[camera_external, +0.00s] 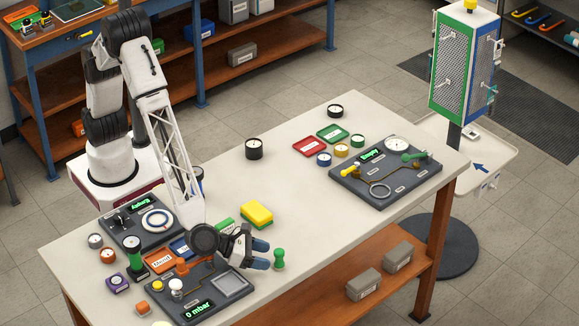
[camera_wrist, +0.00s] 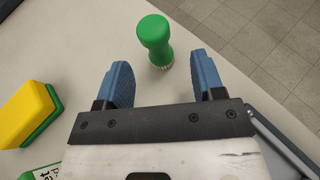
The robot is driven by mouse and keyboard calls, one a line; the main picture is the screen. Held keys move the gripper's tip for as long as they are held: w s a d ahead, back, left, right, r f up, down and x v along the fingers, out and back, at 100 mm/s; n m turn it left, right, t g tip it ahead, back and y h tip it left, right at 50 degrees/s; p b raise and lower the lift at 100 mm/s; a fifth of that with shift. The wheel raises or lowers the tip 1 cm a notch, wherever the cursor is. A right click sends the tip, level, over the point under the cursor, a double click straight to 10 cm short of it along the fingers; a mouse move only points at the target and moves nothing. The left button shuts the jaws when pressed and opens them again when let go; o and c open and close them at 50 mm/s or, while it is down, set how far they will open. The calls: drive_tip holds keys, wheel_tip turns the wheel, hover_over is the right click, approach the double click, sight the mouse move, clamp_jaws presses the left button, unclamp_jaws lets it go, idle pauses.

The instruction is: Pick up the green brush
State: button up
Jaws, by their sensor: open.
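The green brush (camera_external: 279,258) stands upright on the light tabletop near its front edge, just right of my gripper in the external view. In the wrist view the green brush (camera_wrist: 154,36) has a round knob top, a narrower neck and pale bristles at its foot. My gripper (camera_external: 262,254) is low over the table with its blue fingers pointing toward the brush. In the wrist view my gripper (camera_wrist: 160,82) is open and empty. The brush is ahead of the gap between the fingertips, nearer the left-right middle, and apart from both fingers.
A yellow and green sponge (camera_external: 257,214) lies behind my gripper and shows at left in the wrist view (camera_wrist: 30,113). A dark panel with a 0 mbar display (camera_external: 200,309) lies to the left. The table (camera_external: 330,240) is clear to the brush's right.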

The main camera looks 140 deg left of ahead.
sight(280, 258)
drive_tip(key=shift+x, duration=2.65)
drive_tip(key=shift+a+r, duration=0.1)
drive_tip(key=c, duration=1)
drive_tip(key=shift+r, duration=0.1)
drive_tip(key=shift+r, duration=4.95)
